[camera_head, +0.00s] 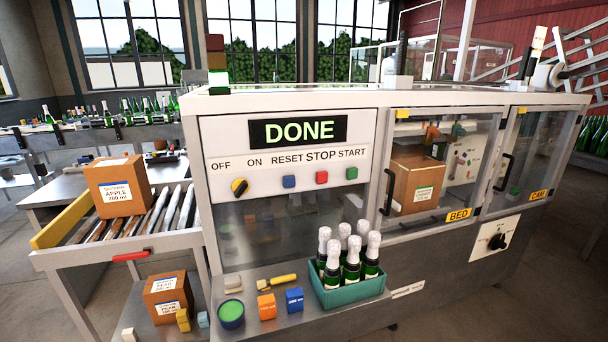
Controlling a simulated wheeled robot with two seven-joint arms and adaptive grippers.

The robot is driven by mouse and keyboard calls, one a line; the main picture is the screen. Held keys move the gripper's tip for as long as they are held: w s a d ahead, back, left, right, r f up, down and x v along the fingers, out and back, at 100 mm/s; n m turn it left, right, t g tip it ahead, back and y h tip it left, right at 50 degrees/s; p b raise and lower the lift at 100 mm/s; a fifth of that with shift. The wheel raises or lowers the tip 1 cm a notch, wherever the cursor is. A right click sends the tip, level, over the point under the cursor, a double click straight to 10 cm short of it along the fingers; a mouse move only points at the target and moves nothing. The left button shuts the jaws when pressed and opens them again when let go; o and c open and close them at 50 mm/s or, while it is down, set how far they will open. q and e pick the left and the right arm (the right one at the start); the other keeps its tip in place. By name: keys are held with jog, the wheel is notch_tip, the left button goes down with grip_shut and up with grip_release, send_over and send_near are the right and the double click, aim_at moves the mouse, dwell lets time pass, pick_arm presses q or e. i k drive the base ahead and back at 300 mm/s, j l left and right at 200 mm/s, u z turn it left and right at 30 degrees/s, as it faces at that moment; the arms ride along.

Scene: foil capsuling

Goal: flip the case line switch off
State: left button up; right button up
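A black and yellow rotary knob (239,187) sits on the white control panel (225,140) below and between the words OFF and ON. Its handle looks slanted, but it is too small to tell surely which word it points at. A second rotary switch, black (495,241), is on a white plate at the lower right of the machine; its label is too small to read. I cannot tell which of the two is the case line switch. The display (298,131) reads DONE in green. Neither of my grippers is in view.
Blue (289,181), red (321,177) and green (351,173) buttons sit right of the knob. A teal crate of foil-topped bottles (349,291) and small blocks stand on the front shelf. An APPLE carton (119,187) sits on the roller conveyor (172,211). The BED door (446,165) looks shut.

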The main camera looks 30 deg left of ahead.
aim_at(241, 186)
jog(key=u, duration=1.35)
